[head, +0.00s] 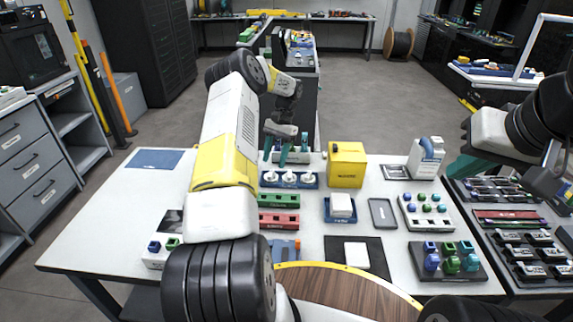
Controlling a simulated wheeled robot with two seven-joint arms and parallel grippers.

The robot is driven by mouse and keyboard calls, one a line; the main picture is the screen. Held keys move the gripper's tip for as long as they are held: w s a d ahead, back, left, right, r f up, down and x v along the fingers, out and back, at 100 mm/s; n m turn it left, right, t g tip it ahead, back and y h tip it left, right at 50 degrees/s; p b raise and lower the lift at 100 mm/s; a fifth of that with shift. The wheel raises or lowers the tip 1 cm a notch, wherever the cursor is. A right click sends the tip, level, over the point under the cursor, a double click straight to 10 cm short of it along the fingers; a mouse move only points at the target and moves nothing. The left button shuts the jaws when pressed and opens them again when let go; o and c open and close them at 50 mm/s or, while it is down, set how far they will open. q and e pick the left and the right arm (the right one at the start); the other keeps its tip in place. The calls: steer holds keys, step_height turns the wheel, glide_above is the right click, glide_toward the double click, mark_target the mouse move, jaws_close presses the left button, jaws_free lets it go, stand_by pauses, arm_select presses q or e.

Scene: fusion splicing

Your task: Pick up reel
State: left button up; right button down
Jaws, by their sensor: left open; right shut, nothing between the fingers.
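Several small white reels (289,176) stand in a row in a blue holder (308,182) near the far middle of the table. My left gripper (286,157) hangs just above and behind them, its two teal fingers apart and pointing down, with nothing seen between them. I cannot tell whether the fingertips touch a reel. My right gripper (468,167) is at the right, beyond the table's right part. It is shut and empty, and my arm partly hides it.
A yellow box (346,166) stands close right of the reel holder. Red and green racks (279,220) lie in front of it. A large drum (398,43) stands on the far floor.

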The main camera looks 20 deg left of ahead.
mark_target(270, 173)
arm_select(q)
steer(key=x, duration=0.4)
steer(key=shift+s+f, duration=0.15)
steer(key=shift+f, duration=0.15)
steer(key=c, duration=0.8)
steer(key=shift+o, duration=0.2)
steer(key=shift+r, duration=0.2)
steer(key=shift+r, duration=0.25)
steer(key=r, duration=0.3)
steer(key=shift+s+d, duration=0.25)
steer(key=s+d+r, duration=0.1)
steer(key=s+d, duration=0.8)
steer(key=s, duration=0.3)
steer(key=shift+d, duration=0.3)
